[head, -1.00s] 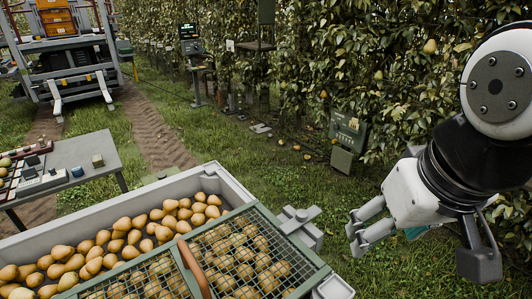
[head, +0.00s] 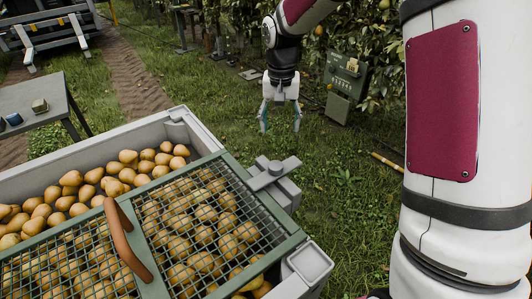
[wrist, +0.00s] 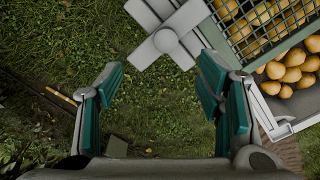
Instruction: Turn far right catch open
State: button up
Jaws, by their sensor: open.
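The far right catch (head: 275,169) is a grey cross-shaped turn handle on a block at the bin's right side, by the far corner of the mesh lid. It also shows at the top of the wrist view (wrist: 167,40), ahead of my fingertips and a little to the right. My gripper (head: 281,127) points down beyond the catch in the head view, open and empty. In the wrist view its teal-padded fingers (wrist: 157,80) are spread wide over grass, apart from the catch. The green-framed mesh lid (head: 226,158) lies over part of the pear bin.
The grey bin (head: 88,147) is full of pears. A brown handle (head: 129,240) arches over the lid. A second grey corner block (head: 310,263) stands nearer on the right. A green box (head: 346,75) stands by the hedge.

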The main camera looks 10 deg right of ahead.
send_near(276, 165)
jog(key=shift+m, duration=0.3)
notch_tip(276, 165, down, 10)
jog(key=b, duration=0.3)
jog(key=shift+r+b, duration=0.1)
jog(key=shift+b, duration=0.2)
grip_shut()
